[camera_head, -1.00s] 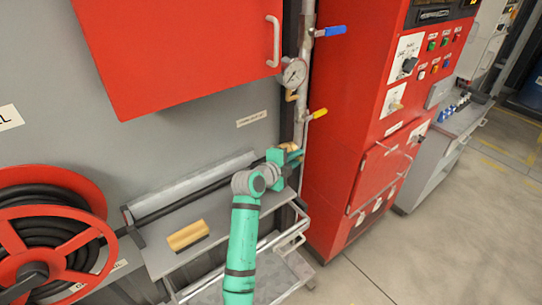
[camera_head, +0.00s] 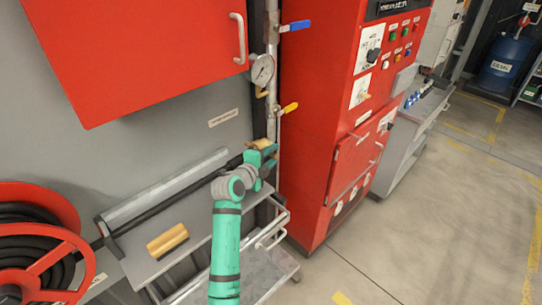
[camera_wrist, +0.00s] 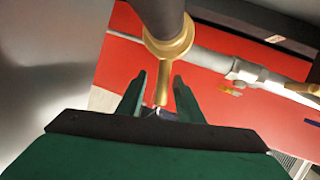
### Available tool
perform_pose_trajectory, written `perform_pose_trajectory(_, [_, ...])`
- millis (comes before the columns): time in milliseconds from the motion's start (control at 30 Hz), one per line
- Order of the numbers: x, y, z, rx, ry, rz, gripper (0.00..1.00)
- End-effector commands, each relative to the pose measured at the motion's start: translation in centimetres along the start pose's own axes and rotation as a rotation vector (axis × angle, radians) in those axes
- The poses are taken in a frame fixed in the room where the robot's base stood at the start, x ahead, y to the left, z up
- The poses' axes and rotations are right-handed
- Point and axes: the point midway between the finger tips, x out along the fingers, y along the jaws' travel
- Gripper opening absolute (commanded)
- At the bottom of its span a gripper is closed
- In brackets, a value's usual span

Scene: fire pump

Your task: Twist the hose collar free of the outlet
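The brass hose collar (camera_wrist: 172,45) fills the upper middle of the wrist view, around the end of a dark hose (camera_wrist: 158,14). A brass lug (camera_wrist: 162,88) sticks out from it towards my gripper (camera_wrist: 160,88). The two green fingers stand open, one on each side of the lug, with a gap on both sides. In the head view my green gripper (camera_head: 268,158) is beside a small brass part (camera_head: 261,143) low by the vertical pipe. The outlet itself is not clearly visible there.
A pressure gauge (camera_head: 262,69), a blue-handled valve (camera_head: 295,26) and a yellow-handled valve (camera_head: 289,107) are on the pipe above. A red cabinet (camera_head: 325,110) stands close on the right. Open floor lies at right.

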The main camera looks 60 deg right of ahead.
Motion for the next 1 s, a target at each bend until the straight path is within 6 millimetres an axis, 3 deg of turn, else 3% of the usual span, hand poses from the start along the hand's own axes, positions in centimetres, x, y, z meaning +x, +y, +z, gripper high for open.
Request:
perform_pose_trajectory(367, [-0.8, -0.2, 0.2, -0.001, -0.002, -0.005, 0.33])
perform_pose_trajectory(800, [-8.3, -0.1, 0.1, -0.001, -0.003, -0.004, 0.33])
perform_pose_trajectory(1000, [-10.4, -0.1, 0.1, 0.0, -0.002, -0.002, 0.33])
